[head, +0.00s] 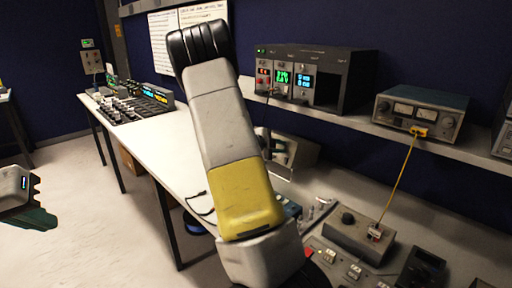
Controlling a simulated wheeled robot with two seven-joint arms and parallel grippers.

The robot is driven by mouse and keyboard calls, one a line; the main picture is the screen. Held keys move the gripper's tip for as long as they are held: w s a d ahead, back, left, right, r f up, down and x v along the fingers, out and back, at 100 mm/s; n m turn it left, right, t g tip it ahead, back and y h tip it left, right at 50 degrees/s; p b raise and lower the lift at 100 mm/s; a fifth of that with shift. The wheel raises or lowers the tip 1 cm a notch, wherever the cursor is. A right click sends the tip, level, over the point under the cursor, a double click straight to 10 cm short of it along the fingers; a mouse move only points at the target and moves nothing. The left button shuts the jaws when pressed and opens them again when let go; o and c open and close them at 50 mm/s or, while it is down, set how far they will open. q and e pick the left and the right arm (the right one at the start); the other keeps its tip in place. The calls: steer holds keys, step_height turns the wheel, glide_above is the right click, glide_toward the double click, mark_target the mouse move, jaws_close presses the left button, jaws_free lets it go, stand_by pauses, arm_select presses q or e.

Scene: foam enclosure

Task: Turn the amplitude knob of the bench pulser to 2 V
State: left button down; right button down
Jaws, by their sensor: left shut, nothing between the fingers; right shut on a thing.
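My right arm rises across the middle of the view. Its gripper (272,146) shows only in part behind the yellow link, at a light grey box (306,153) at the bench's back. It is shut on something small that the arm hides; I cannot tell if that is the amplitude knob. My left gripper (34,208) is shut and empty at the far left, above the floor and away from the bench. No label identifies the bench pulser. A rack unit (325,75) on the shelf has red, green and blue displays, too small to read surely.
The bench top (175,150) is mostly clear on the left, with keyed equipment (135,105) beyond.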

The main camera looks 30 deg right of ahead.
stand_by(0.5)
steer(key=c, duration=1.3)
jaws_free()
steer(key=shift+v, duration=3.9)
